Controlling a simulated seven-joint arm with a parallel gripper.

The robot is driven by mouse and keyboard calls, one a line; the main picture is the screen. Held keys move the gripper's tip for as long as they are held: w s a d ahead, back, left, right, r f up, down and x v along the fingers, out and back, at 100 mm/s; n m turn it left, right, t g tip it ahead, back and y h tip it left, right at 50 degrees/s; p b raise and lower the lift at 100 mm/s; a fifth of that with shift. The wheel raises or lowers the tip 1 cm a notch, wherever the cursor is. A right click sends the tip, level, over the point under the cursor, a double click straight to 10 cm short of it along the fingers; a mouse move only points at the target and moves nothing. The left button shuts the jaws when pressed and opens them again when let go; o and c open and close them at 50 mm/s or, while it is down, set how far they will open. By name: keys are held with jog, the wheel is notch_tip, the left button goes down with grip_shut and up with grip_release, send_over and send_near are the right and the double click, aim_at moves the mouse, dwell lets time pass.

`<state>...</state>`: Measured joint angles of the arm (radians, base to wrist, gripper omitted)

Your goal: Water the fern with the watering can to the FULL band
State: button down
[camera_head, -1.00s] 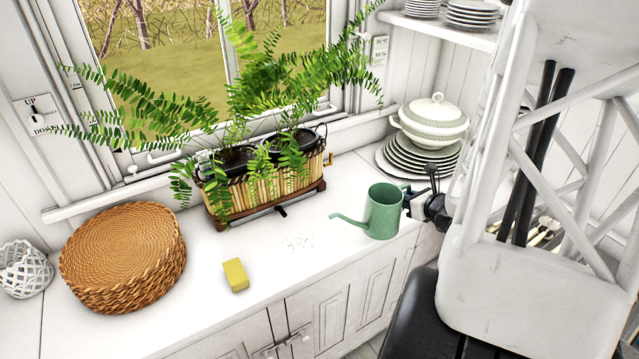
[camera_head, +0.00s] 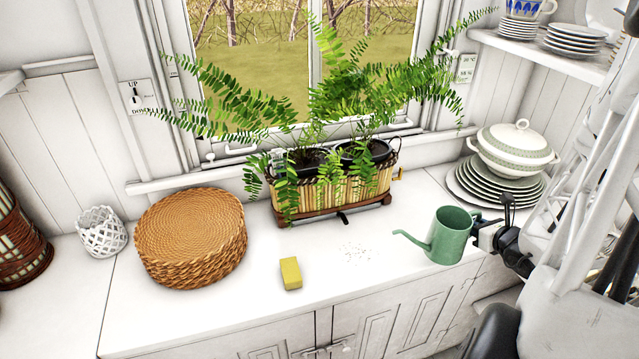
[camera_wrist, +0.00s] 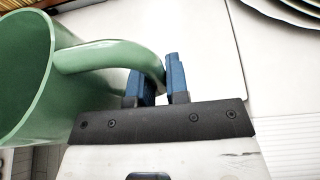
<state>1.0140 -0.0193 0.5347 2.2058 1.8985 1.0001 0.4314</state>
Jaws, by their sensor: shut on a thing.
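The green watering can (camera_head: 449,234) is upright at the right front of the white counter, its spout pointing left toward the fern's side. I cannot tell whether its base touches the counter. My gripper (camera_head: 483,234) is at the can's right side. In the wrist view my gripper (camera_wrist: 157,88) has its blue fingers shut on the handle of the can (camera_wrist: 28,85). The fern (camera_head: 350,95) grows from dark pots in a bamboo basket planter (camera_head: 345,193) under the window, left of the can. No FULL band is readable, and the can's inside is not clearly seen.
A yellow sponge (camera_head: 291,274) and dark crumbs (camera_head: 354,252) lie on the counter (camera_head: 230,310) in front of the planter. Woven mats (camera_head: 192,235) are stacked at left. Plates (camera_head: 480,190) with a lidded tureen (camera_head: 516,150) stand behind the can. Counter between can and sponge is mostly free.

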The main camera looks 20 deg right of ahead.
jog(key=shift+w, duration=0.1)
dwell(0.3)
jog(key=w+d+r, duration=0.2)
jog(key=w+r, duration=0.4)
jog(key=w, duration=0.4)
jog(key=w+d+r, duration=0.3)
jog(key=w+r, duration=0.4)
jog(key=w, duration=0.4)
jog(key=w+d+r, duration=0.2)
jog(key=w+r, duration=0.5)
jog(key=w, duration=0.4)
jog(key=shift+d, duration=0.25)
jog(key=shift+a+r, duration=0.1)
jog(key=shift+r, duration=0.05)
jog(key=shift+s+a+r+n+h, duration=0.1)
jog(key=shift+a+r+n+h, duration=0.25)
jog(key=shift+r, duration=0.45)
jog(key=shift+w+a+r+n+h, duration=0.1)
jog(key=shift+a+r+n+h, duration=0.15)
jog(key=shift+a+r+n, duration=0.35)
jog(key=shift+s+a+r+n+h, duration=0.1)
jog(key=shift+a+r+n+h, duration=0.2)
jog(key=shift+r, duration=0.65)
jog(key=shift+r, duration=0.1)
